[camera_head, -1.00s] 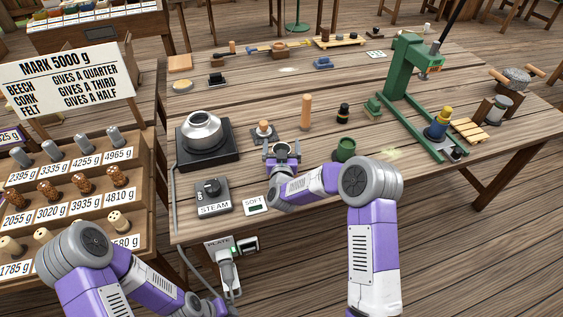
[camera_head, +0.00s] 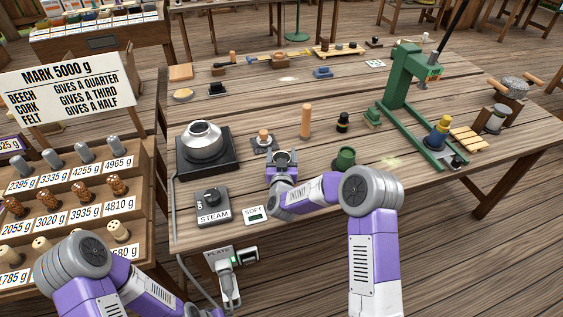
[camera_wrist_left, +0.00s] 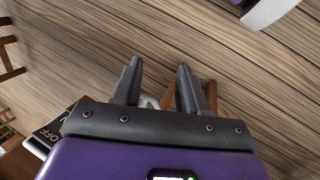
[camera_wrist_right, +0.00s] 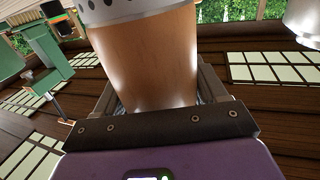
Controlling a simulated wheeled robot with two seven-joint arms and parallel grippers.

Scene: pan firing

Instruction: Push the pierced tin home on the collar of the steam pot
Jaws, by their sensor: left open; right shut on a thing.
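The steam pot (camera_head: 204,139), a squat silvery pot with a narrower open collar (camera_head: 202,127) on top, stands on a black hot plate at the table's left. My right gripper (camera_head: 282,158) is to the right of the pot and apart from it. It is shut on the pierced tin (camera_wrist_right: 148,55), which fills the right wrist view as a tan-sided cylinder with a grey band of dark holes at its upper end. In the head view the tin is small and partly hidden by the fingers. My left gripper (camera_wrist_left: 158,80) is open and empty, over the floor.
A steam dial box (camera_head: 212,203) and a small SOFT display (camera_head: 256,214) sit at the front edge. A wooden post (camera_head: 305,120), green cup (camera_head: 345,157) and green press (camera_head: 405,90) stand to the right.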

